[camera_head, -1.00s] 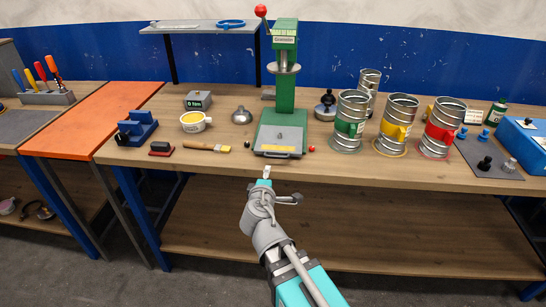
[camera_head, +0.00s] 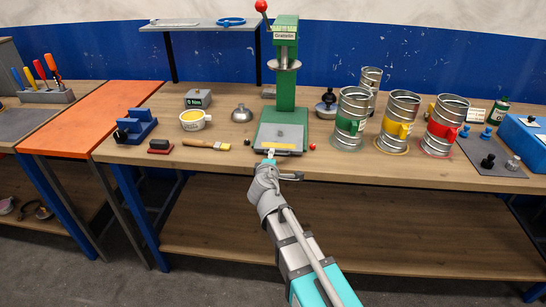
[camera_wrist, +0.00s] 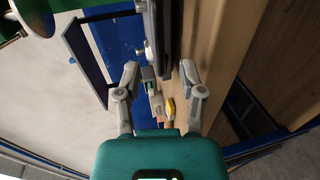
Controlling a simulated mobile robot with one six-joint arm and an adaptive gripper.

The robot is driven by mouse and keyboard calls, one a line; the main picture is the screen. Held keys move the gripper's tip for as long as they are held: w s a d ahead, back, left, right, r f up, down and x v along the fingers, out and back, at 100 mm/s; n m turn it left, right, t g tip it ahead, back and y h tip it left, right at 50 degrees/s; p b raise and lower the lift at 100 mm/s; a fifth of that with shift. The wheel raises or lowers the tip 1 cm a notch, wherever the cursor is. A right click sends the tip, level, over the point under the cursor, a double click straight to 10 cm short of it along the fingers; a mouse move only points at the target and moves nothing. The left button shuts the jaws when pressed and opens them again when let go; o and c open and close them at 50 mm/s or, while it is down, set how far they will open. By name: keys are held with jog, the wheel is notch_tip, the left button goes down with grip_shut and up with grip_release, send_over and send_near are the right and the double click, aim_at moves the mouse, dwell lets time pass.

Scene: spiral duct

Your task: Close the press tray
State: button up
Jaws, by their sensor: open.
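The green press (camera_head: 286,65) stands upright at the middle of the bench, with a red ball on its lever. Its grey tray (camera_head: 283,131) lies low at the press's foot and reaches toward the bench's front edge, with a yellow strip near its front. My gripper (camera_head: 268,158) is just in front of the tray's front edge, left of its middle. In the wrist view my gripper (camera_wrist: 159,72) is open. The dark edge of the tray (camera_wrist: 166,35) shows between and beyond the two fingers. I cannot tell whether a finger touches it.
A brush (camera_head: 207,145) and a yellow-filled cup (camera_head: 194,120) lie left of the press. A small red ball (camera_head: 312,146) sits close to the tray's right. Several metal duct cans, one with a green handle (camera_head: 350,125), stand to the right. Floor in front is free.

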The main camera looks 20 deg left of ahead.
jog(key=shift+b+x, duration=0.3)
jog(key=shift+x, duration=1.55)
jog(key=shift+d, duration=0.1)
grip_shut()
